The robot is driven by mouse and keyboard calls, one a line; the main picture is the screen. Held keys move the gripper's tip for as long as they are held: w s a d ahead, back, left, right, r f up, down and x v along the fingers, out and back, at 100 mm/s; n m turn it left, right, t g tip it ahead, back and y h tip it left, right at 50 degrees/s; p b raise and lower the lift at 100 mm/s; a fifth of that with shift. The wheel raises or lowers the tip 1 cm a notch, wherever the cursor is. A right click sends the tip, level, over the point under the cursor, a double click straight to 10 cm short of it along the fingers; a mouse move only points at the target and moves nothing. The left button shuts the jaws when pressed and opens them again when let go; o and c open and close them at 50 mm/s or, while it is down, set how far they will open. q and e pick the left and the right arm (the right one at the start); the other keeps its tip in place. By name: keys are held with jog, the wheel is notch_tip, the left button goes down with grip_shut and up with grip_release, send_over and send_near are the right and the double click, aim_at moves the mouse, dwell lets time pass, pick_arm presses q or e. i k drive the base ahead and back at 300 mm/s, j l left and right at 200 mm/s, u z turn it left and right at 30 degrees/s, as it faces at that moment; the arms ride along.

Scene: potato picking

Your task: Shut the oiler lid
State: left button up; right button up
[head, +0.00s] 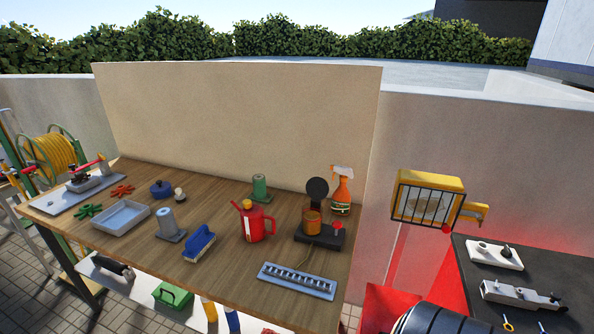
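What looks like the oiler (312,222) stands near the right end of the wooden bench, an amber cup on a dark base with a red knob (337,226). A round black lid (317,189) stands upright behind the cup, so it appears open. A red can with a spout and handle (255,225) stands to its left, apart from it.
A green-and-orange spray bottle (341,190) stands close behind the oiler on the right. A grey slotted strip (297,281) lies in front of it. A blue-handled brush (199,243), a grey tray (121,217) and a green can (260,187) stand further left. A dark table (535,265) is at right.

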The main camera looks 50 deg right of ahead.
aim_at(317, 188)
jog(key=z, duration=1.65)
